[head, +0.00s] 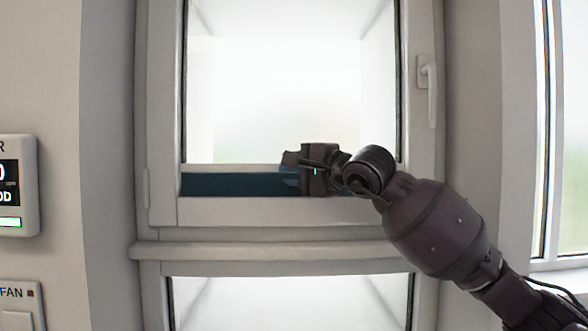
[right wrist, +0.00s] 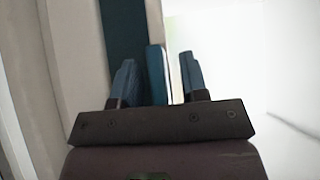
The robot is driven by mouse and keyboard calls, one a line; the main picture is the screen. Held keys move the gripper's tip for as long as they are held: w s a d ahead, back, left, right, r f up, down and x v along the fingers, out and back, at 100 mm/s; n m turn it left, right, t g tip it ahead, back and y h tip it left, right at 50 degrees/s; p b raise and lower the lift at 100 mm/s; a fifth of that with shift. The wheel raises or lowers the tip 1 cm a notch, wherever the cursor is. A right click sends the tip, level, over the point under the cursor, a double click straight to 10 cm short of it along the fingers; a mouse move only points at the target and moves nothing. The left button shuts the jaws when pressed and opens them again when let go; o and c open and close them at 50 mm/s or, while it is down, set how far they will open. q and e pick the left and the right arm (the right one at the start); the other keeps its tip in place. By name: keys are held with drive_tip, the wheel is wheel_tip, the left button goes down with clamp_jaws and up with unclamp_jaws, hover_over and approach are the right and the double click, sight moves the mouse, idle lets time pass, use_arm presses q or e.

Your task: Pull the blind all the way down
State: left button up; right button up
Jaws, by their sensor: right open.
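A dark teal strip (head: 235,184), seemingly the blind, lies along the bottom of the upper window pane, with a pale rail along its top edge. My right gripper (head: 290,168) is at this strip, right of the pane's middle, and covers part of it. In the right wrist view its two fingers (right wrist: 157,78) are apart. A blue strip with a pale edge (right wrist: 156,70) shows between them. I cannot tell whether the fingers touch it. A dark teal band (right wrist: 122,28) runs up behind the left finger. My left gripper is not in view.
A white window frame (head: 163,110) surrounds the pane, with a handle (head: 432,98) on its right side. A sill ledge (head: 250,250) separates it from a lower pane. A wall display (head: 15,185) and a fan switch panel (head: 18,305) are at the left.

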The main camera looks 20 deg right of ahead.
drive_tip(key=v, duration=1)
drive_tip(key=shift+s+d, duration=0.15)
drive_tip(key=shift+s, duration=0.25)
